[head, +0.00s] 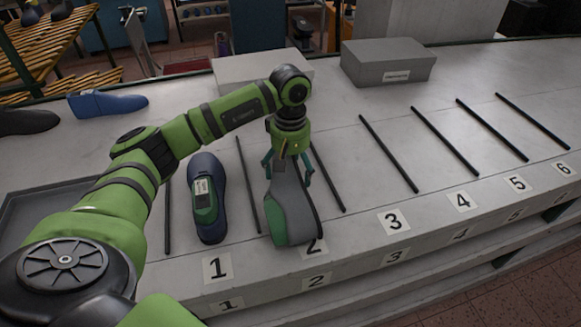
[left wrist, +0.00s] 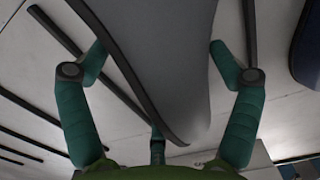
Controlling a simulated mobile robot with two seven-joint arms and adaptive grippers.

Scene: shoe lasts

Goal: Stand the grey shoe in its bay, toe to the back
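The grey shoe (head: 287,205), with a green heel part and a dark sole edge, is at bay 2, its heel end toward the front and its narrower end toward the back under my left gripper (head: 287,170). Its dark sole edge shows along the right side, so it looks tilted. It partly covers the label 2 (head: 315,246). In the left wrist view, the fingers of the left gripper (left wrist: 160,50) lie against both sides of the grey shoe (left wrist: 165,50). I cannot tell whether the shoe touches the bench. My right gripper is not in view.
A navy and green shoe (head: 208,198) stands in bay 1. Black divider rods, one beside bay 2 (head: 328,180), separate the bays. Bays 3 to 6 are empty. Grey boxes (head: 388,62) stand at the back. A blue last (head: 105,104) lies at the far left.

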